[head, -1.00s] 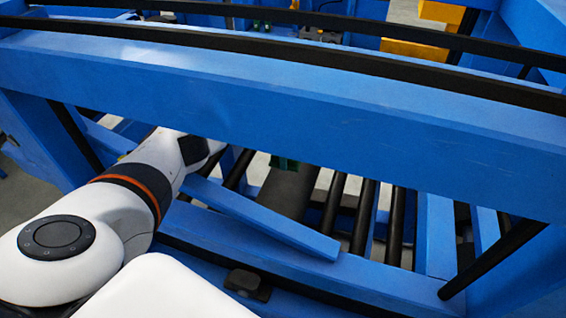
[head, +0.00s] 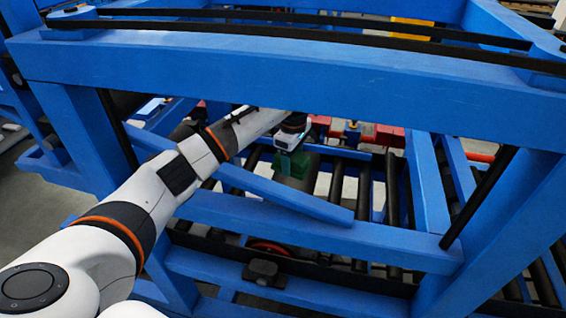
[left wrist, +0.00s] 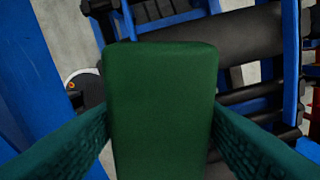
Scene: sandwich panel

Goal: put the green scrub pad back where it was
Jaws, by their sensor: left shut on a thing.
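The green scrub pad (left wrist: 160,105) fills the middle of the left wrist view as an upright dark green block. My left gripper (head: 292,158) is shut on it, with a teal finger on each side. In the head view the scrub pad (head: 306,166) is small and partly hidden, just at the gripper's tip. My left arm reaches in under the blue top beam, and the gripper is above the black rollers. I cannot tell whether the pad touches anything below. My right gripper is not in view.
A blue top beam (head: 300,82) crosses above my left arm. A slanted blue bar (head: 285,195) lies in front of the black rollers (head: 392,190). Red parts (head: 388,136) stand behind. A blue post also shows at the left of the wrist view (left wrist: 45,75).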

